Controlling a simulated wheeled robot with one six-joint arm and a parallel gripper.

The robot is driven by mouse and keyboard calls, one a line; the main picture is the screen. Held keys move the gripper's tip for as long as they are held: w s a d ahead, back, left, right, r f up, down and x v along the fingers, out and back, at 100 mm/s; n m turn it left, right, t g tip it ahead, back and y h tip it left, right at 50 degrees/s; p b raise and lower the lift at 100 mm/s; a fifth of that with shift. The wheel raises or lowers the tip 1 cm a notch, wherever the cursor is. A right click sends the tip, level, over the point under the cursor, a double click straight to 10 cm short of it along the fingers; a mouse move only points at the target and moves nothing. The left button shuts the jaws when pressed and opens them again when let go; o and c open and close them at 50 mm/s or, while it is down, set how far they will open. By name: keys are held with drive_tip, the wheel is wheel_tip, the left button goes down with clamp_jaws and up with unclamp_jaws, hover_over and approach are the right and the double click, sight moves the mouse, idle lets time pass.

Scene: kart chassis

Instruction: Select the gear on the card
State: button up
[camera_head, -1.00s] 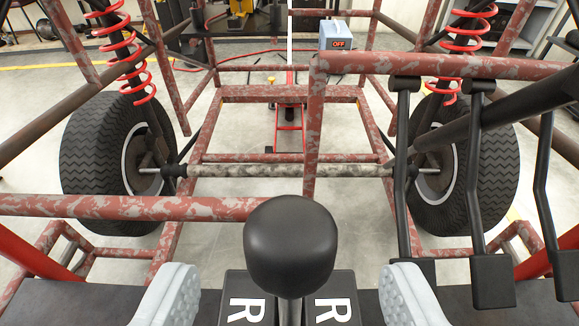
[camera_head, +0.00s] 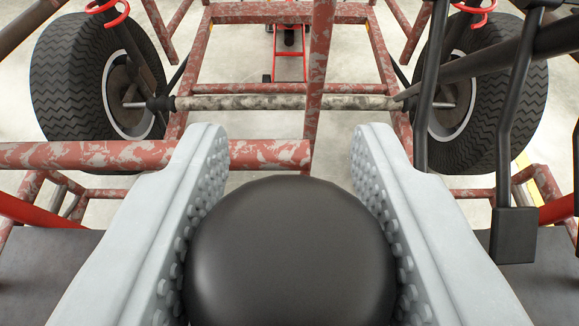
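The gear lever's rounded black knob (camera_head: 290,255) fills the lower middle of the view. My gripper (camera_head: 289,145) has one pale grey, studded finger on each side of the knob. Both inner faces meet the knob's sides, and the fingertips reach past it. The lever shaft below the knob and the plates marked R are hidden now. No card is in view.
A rusty red tube frame (camera_head: 120,155) crosses the view ahead. Black pedal arms (camera_head: 513,150) hang at right. Concrete floor shows between the tubes.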

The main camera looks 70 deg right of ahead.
clamp_jaws()
drive_tip(key=x, duration=0.5)
drive_tip(key=shift+w+d+f, duration=0.1)
drive_tip(key=shift+d+f, duration=0.05)
drive_tip(key=shift+d, duration=0.05)
drive_tip(key=o, duration=0.6)
unclamp_jaws()
drive_tip(key=shift+a+f, duration=0.1)
drive_tip(key=shift+o, duration=0.2)
drive_tip(key=shift+a, duration=0.1)
drive_tip(key=v, duration=1.7)
drive_tip(key=shift+r, duration=0.3)
drive_tip(key=shift+r, duration=0.1)
